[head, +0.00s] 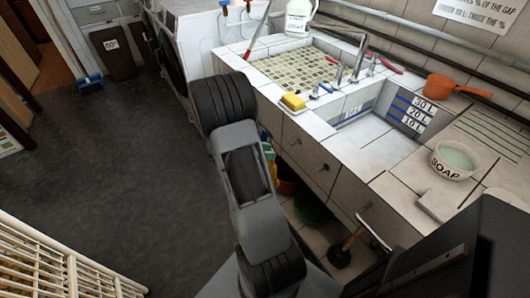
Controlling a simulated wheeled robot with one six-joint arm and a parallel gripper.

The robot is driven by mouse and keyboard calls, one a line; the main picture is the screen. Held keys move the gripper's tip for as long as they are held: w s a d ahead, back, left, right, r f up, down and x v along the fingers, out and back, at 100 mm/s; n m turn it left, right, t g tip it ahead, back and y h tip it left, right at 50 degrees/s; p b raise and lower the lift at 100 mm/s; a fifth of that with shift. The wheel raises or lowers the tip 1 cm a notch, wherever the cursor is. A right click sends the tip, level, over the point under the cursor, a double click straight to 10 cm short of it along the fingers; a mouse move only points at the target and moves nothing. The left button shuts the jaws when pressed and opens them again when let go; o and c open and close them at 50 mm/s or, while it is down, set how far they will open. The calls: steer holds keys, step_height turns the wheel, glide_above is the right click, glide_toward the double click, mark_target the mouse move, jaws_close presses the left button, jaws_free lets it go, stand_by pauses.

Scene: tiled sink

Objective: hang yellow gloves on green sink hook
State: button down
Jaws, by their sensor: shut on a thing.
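My arm rises through the middle of the head view and hides part of the sink front. My gripper is not visible, so what it holds cannot be seen. No yellow gloves can be made out. The tiled sink (345,172) stands to the right of my arm. Small dark hooks or knobs show on its front face, one (294,141) near my arm and one (325,167) further right. A green hook cannot be told clearly.
A yellow sponge (292,101) lies on the sink edge. A plunger (341,255) and a green bucket (312,207) are under the sink. The dark floor (120,170) at left is clear.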

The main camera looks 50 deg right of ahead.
steer(key=s+d+f+b, duration=0.2)
steer(key=s+d, duration=0.1)
steer(key=d, duration=0.6)
steer(key=shift+b, duration=0.4)
stand_by(0.5)
stand_by(0.4)
stand_by(0.4)
steer(key=c, duration=0.7)
jaws_free()
steer(key=p+v, duration=0.1)
steer(key=v, duration=1.2)
steer(key=shift+w+a+r, duration=0.15)
steer(key=shift+a+r, duration=0.05)
steer(key=shift+a, duration=0.05)
